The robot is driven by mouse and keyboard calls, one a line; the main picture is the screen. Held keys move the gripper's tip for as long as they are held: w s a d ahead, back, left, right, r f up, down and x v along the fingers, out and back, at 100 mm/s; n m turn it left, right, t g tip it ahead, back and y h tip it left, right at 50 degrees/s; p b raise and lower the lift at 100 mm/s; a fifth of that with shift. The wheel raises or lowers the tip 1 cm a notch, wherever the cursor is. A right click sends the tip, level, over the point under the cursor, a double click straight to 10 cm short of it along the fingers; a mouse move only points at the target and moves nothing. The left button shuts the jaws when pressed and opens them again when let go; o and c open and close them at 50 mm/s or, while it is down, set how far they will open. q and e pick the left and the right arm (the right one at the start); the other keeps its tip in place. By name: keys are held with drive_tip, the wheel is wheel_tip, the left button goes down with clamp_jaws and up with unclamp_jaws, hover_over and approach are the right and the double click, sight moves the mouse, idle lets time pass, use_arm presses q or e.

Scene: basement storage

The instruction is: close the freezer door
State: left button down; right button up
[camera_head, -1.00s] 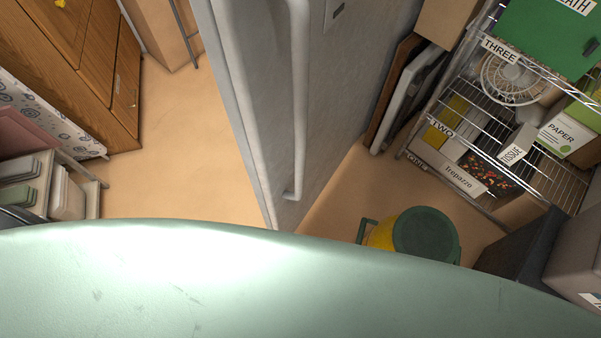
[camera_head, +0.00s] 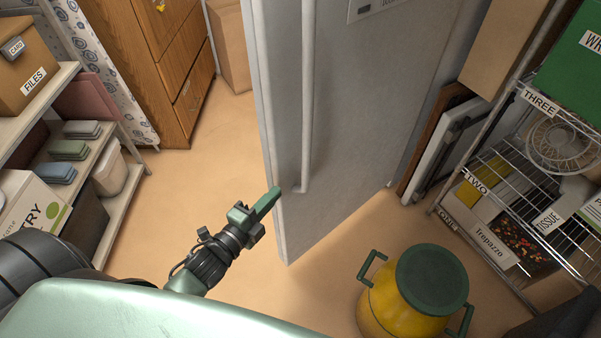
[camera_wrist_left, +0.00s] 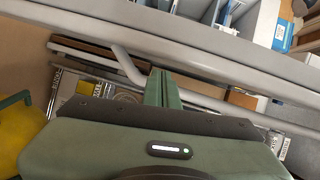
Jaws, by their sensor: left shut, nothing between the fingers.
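The freezer door (camera_head: 360,110) is a tall grey panel with a long vertical handle (camera_head: 307,100). In the left wrist view the door's long edge (camera_wrist_left: 200,60) crosses the upper picture, with pale, blue-tinted compartments (camera_wrist_left: 235,20) beyond it, so the door looks open. My left gripper (camera_head: 272,200) is shut and empty, its fingertips at the door's lower left edge, just left of the handle's bottom end. Its closed fingers also show in the left wrist view (camera_wrist_left: 162,88). I cannot tell whether they touch the door. My right gripper is not in view.
A yellow can with a green lid (camera_head: 430,285) stands on the floor right of the door. A wire shelf (camera_head: 480,215) stands at the right, a wooden cabinet (camera_head: 165,70) and a white shelf (camera_head: 115,205) at the left. The floor (camera_head: 215,140) left of the door is clear.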

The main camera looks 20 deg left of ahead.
sight(298, 162)
use_arm(q)
drive_tip(key=shift+m+t+h, duration=0.5)
drive_tip(key=shift+m, duration=0.4)
drive_tip(key=w+d+r, duration=0.1)
drive_tip(key=w, duration=0.2)
drive_tip(key=w+d+r+p, duration=0.1)
drive_tip(key=w, duration=0.2)
drive_tip(key=w+d+r, duration=0.1)
drive_tip(key=w+r, duration=0.1)
drive_tip(key=w, duration=0.1)
drive_tip(key=shift+w+d, duration=0.15)
drive_tip(key=shift+d, duration=0.05)
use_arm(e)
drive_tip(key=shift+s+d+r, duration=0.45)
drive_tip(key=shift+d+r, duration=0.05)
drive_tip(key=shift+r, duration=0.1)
use_arm(q)
drive_tip(key=shift+a+r, duration=0.1)
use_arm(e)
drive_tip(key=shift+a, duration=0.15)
